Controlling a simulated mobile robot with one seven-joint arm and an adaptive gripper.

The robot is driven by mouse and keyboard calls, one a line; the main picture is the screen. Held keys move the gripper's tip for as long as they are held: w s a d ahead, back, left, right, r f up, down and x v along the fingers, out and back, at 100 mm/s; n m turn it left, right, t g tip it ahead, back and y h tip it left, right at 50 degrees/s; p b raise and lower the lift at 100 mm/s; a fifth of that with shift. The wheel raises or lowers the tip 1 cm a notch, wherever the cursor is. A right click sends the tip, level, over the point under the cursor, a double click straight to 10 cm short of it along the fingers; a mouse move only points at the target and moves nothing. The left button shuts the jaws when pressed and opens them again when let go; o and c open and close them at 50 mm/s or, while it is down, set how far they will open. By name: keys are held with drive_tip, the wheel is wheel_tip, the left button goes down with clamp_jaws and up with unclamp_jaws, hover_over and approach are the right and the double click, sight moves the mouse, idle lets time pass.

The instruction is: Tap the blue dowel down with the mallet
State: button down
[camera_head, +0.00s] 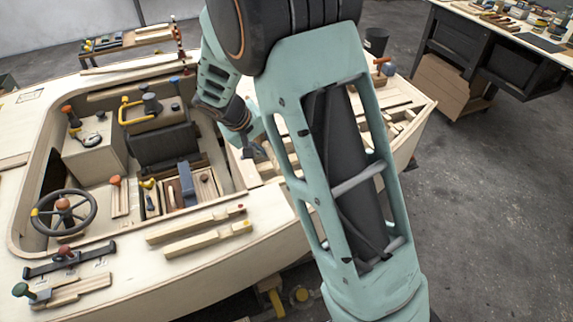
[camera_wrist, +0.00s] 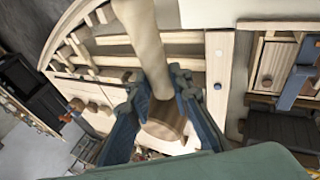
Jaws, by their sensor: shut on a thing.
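My gripper (camera_wrist: 157,94) is shut on the mallet in the wrist view. The mallet's pale wooden shaft (camera_wrist: 147,45) runs up from between the fingers, and a rounded wooden part (camera_wrist: 166,128) shows below them. A small blue round end, seemingly the blue dowel (camera_wrist: 217,86), shows on a pale plank right of the fingers, apart from the mallet. How far it stands up I cannot tell. In the head view my gripper (camera_head: 248,150) is small, over the hull's right side, partly behind my arm. The mallet and dowel cannot be made out there.
The plywood hull (camera_head: 190,262) has a recessed cockpit with a steering wheel (camera_head: 64,214) and a tray holding a blue-handled tool (camera_head: 187,185). Slatted ribs (camera_wrist: 75,50) lie left of the mallet. A workbench (camera_head: 480,40) stands at the back right.

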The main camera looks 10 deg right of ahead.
drive_tip(key=w+a+n+t+y+b, duration=0.1)
drive_tip(key=w+a+n+b, duration=0.15)
drive_tip(key=w+a, duration=0.35)
drive_tip(key=s+b+x, duration=0.1)
drive_tip(key=b+x, duration=0.1)
drive_tip(key=x, duration=0.4)
drive_tip(key=shift+f+b, duration=0.35)
drive_tip(key=shift+a+n+b, duration=0.15)
drive_tip(key=shift+n+b, duration=0.1)
drive_tip(key=shift+b, duration=0.05)
wheel_tip(320, 180, down, 5)
drive_tip(key=b, duration=0.5)
drive_tip(key=shift+f, duration=0.2)
drive_tip(key=shift+r+p, duration=0.45)
drive_tip(key=shift+r, duration=0.15)
wheel_tip(320, 180, up, 4)
drive_tip(key=shift+s+r+p, duration=0.1)
drive_tip(key=shift+r+p, duration=0.1)
drive_tip(key=shift+p, duration=1.05)
